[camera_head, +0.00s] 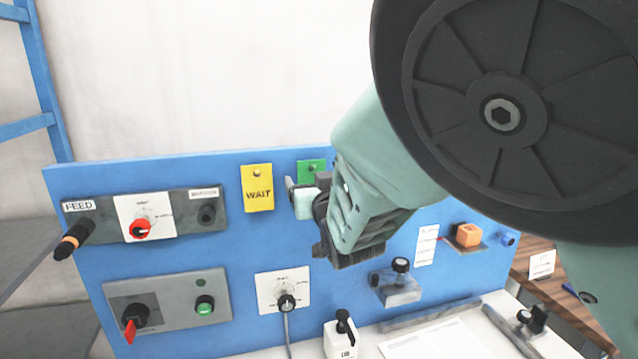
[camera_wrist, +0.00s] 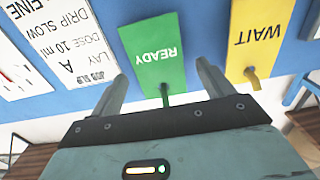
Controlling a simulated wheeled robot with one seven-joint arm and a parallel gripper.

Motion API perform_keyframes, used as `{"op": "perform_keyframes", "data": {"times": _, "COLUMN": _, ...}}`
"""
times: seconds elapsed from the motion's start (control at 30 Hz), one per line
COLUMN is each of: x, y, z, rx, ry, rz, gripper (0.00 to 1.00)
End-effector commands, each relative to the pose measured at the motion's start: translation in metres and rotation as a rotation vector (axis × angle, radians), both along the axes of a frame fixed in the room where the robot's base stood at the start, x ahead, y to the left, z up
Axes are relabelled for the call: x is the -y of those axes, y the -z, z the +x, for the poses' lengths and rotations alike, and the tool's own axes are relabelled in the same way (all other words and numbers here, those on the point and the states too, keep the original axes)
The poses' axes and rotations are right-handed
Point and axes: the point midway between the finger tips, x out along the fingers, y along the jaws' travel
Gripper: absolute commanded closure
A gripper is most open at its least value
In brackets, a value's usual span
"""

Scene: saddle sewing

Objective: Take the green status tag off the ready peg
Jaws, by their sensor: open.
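The green status tag (camera_head: 309,169) hangs on the blue panel, right of the yellow WAIT tag, mostly hidden behind my gripper in the head view. In the wrist view the green tag (camera_wrist: 154,52) reads READY upside down, with its peg (camera_wrist: 165,94) at its lower edge in that picture. My gripper (camera_head: 297,190) is in front of the panel at the tag. In the wrist view its two fingers (camera_wrist: 160,83) are apart, one on each side of the tag's peg end, with nothing held. I cannot tell whether the fingers touch the tag.
The yellow WAIT tag (camera_head: 257,188) hangs on its peg (camera_wrist: 252,79) close beside the right finger in the wrist view. A printed card (camera_wrist: 62,40) is on the other side. Knobs and switches, including a red knob (camera_head: 140,229), stick out from the panel (camera_head: 240,250).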

Motion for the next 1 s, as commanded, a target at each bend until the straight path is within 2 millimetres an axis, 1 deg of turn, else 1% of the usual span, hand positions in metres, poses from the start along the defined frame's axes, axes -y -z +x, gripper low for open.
{"op": "perform_keyframes", "data": {"times": 0.23, "x": -0.0001, "y": 0.0003, "z": 0.0006, "rx": -0.001, "ry": 0.000, "rz": -0.001, "gripper": 0.20}}
{"op": "perform_keyframes", "data": {"times": 0.27, "x": 0.0000, "y": 0.0003, "z": 0.0005, "rx": -0.001, "ry": 0.000, "rz": -0.001, "gripper": 0.26}}
{"op": "perform_keyframes", "data": {"times": 0.3, "x": 0.0000, "y": 0.0003, "z": 0.0005, "rx": -0.001, "ry": 0.000, "rz": -0.001, "gripper": 0.37}}
{"op": "perform_keyframes", "data": {"times": 0.4, "x": 0.0000, "y": 0.0004, "z": 0.0004, "rx": -0.001, "ry": 0.000, "rz": -0.001, "gripper": 0.63}}
{"op": "perform_keyframes", "data": {"times": 1.0, "x": 0.0011, "y": -0.0051, "z": -0.0037, "rx": -0.001, "ry": 0.000, "rz": -0.001, "gripper": 0.63}}
